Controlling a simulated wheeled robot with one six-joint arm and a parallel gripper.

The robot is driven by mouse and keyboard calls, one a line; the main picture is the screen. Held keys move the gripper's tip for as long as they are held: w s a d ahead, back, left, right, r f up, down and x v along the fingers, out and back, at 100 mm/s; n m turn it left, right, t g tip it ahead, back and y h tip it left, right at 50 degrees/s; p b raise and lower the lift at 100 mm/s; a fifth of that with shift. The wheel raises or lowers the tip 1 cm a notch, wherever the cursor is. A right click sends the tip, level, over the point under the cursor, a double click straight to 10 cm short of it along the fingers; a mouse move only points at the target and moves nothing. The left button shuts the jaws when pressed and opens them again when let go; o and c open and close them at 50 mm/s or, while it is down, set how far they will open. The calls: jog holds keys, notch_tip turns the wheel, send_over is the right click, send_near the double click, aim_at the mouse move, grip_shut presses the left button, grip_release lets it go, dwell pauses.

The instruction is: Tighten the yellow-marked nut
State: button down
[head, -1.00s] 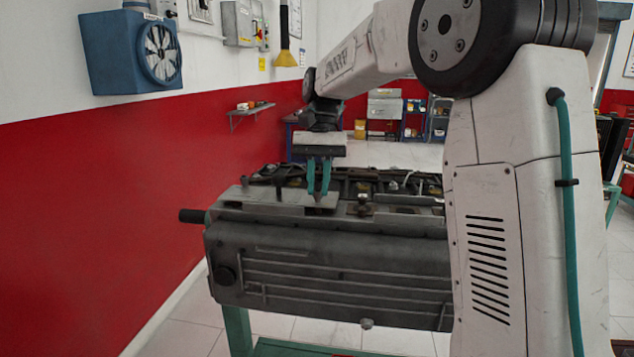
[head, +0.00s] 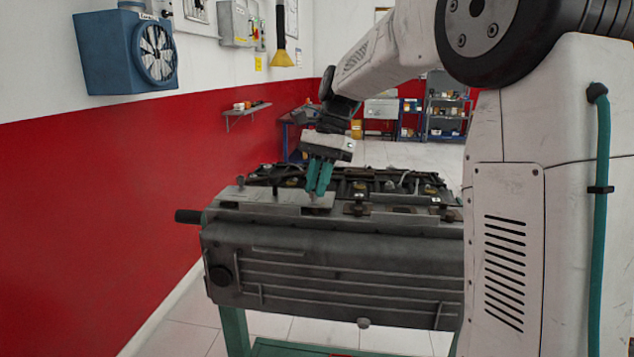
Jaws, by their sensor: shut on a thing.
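The engine (head: 330,265) is a dark grey block on a teal stand, with its worked top facing up. My gripper (head: 315,195) has two teal fingers and reaches down to the top of the engine, left of the block's middle. It leans, with the fingertips lower left of the wrist. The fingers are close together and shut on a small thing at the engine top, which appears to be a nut. The fingertips hide it, and I cannot make out a yellow mark. Other small dark fasteners (head: 357,208) stand on the top to the right of the fingers.
A dark shaft (head: 188,216) sticks out from the engine's left end. A blue fan (head: 128,52) hangs on the left wall. A small shelf (head: 247,112) and stocked racks (head: 445,108) are farther back. My arm hides the engine's right end.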

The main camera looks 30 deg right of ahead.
dwell(0.3)
jog(key=c, duration=1.3)
grip_release()
jog(key=shift+c, duration=0.2)
jog(key=v, duration=0.7)
jog(key=shift+r, duration=0.3)
